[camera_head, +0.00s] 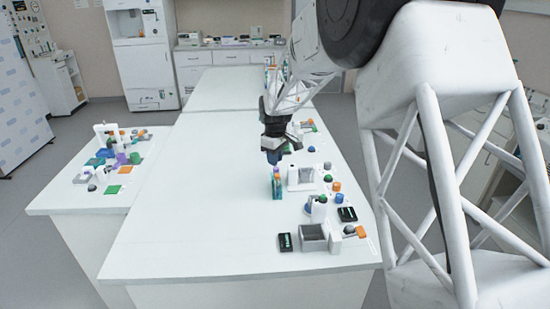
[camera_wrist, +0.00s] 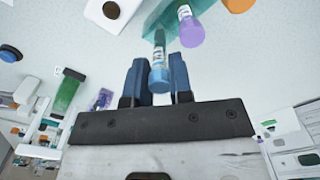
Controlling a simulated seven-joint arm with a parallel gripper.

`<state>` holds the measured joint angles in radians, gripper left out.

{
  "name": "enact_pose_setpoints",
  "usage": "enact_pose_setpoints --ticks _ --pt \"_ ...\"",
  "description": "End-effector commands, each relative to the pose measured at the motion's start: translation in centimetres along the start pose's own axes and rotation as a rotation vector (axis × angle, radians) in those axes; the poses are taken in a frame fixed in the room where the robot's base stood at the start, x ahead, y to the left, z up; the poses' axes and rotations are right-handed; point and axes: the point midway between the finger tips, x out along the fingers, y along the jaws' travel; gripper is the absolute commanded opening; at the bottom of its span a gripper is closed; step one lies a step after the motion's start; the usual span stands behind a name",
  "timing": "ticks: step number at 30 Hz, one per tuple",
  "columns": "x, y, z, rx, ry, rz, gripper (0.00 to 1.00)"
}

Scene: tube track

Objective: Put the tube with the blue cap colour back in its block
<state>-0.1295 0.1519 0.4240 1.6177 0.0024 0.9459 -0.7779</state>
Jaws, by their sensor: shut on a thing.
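My gripper (camera_head: 273,157) hangs above the long white table in the head view. In the wrist view its two dark blue fingers (camera_wrist: 159,80) are shut on a small clear tube with a blue cap (camera_wrist: 160,76). The tube's far end points toward a teal block (camera_wrist: 152,20), but I cannot tell whether they touch. A purple-capped tube (camera_wrist: 190,30) stands at that block. In the head view the teal block (camera_head: 277,190) is just below my gripper, and the held tube is not clearly visible there.
White holders, coloured caps and a grey open box (camera_head: 313,238) stand along the table's right side. A black tray (camera_head: 347,214) lies near them. The table's left half is clear. A separate side table (camera_head: 60,200) at the left holds more coloured parts.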

Motion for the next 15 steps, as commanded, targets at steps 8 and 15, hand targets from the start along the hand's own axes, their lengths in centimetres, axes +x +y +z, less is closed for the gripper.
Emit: enact_pose_setpoints --ticks 8,15 --pt "0.59 0.0 0.01 0.0 0.0 0.0 0.05" --pt "1.05 0.0 0.01 0.0 0.0 0.0 0.05"
